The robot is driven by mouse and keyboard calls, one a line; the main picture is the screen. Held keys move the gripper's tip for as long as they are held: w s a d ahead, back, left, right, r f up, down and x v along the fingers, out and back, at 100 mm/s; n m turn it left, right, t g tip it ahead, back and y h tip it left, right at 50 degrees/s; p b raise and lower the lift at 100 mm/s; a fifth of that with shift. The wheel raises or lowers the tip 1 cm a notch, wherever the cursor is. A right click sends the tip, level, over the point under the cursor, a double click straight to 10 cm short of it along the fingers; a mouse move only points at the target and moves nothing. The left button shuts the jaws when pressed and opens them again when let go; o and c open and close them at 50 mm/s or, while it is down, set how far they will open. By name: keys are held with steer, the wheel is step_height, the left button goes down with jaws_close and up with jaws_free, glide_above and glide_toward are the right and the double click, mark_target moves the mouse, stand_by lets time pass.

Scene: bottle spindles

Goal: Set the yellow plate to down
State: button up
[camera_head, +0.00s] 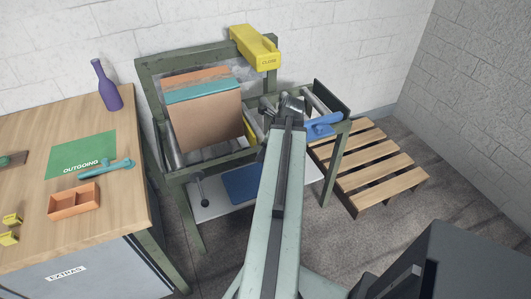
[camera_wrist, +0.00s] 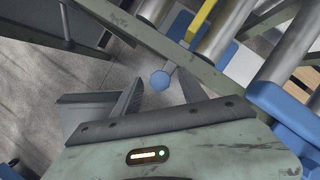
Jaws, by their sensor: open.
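A yellow plate (camera_head: 250,128) shows as a narrow strip on the conveyor, beside the right side of the cardboard box; the rest is hidden. In the wrist view a yellow strip (camera_wrist: 203,20) lies between metal rollers at the top. A lever with a round blue knob (camera_wrist: 160,81) points from the conveyor frame toward my gripper. My gripper (camera_wrist: 161,93) is open, with the knob appearing between its fingertips; I cannot tell if they touch. In the head view my gripper (camera_head: 284,106) is over the conveyor, right of the box.
The cardboard box (camera_head: 206,122) with a teal and orange top sits on the conveyor's left. A yellow block marked with text (camera_head: 256,48) is on the rear frame. A blue part (camera_head: 321,125) is at right. A pallet (camera_head: 366,172) lies on the floor; a wooden table (camera_head: 110,225) stands left.

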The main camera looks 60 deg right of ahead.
jaws_close()
stand_by(1.3)
